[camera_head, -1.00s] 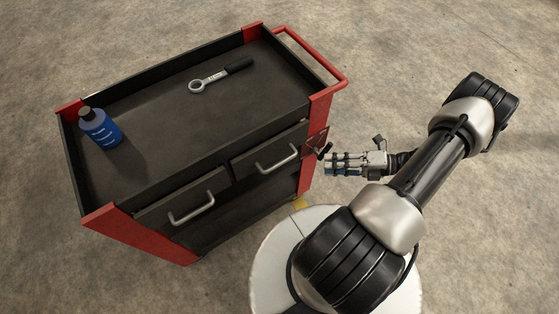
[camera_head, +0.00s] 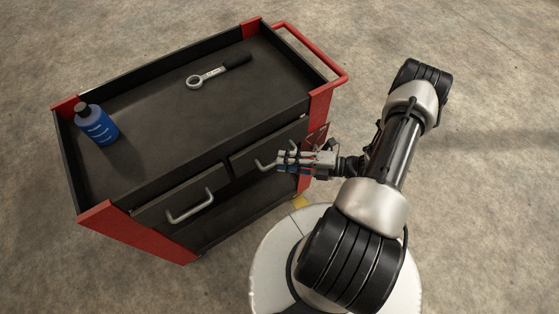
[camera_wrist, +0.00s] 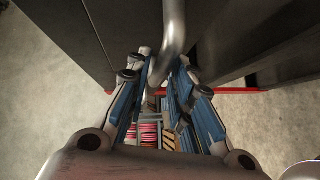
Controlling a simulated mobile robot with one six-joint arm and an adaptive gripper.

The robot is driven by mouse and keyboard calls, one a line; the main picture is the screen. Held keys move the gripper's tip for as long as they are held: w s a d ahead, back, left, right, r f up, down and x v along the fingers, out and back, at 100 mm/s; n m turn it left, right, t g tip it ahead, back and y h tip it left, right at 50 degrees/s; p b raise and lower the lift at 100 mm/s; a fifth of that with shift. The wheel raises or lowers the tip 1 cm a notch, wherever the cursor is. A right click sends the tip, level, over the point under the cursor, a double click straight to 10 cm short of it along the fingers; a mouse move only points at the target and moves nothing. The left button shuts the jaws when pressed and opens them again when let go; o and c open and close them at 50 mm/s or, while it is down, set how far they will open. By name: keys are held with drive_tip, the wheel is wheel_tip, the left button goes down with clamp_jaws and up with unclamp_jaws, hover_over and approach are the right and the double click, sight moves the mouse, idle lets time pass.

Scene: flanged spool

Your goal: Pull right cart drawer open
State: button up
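The right cart drawer (camera_head: 250,157) has a dark front and a silver bar handle (camera_head: 264,165), and looks shut. My gripper (camera_head: 281,161) is at this handle in the head view and hides its right part. In the wrist view the handle (camera_wrist: 172,45) runs between the two blue-padded fingers of my gripper (camera_wrist: 162,62). The fingers are apart, one on each side of the bar, with some gap showing. I cannot tell whether either pad touches the bar.
Concrete floor (camera_head: 480,200) is open to the right.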

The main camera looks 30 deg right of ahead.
drive_tip(key=shift+x, duration=1.25)
drive_tip(key=shift+c, duration=0.3)
clamp_jaws()
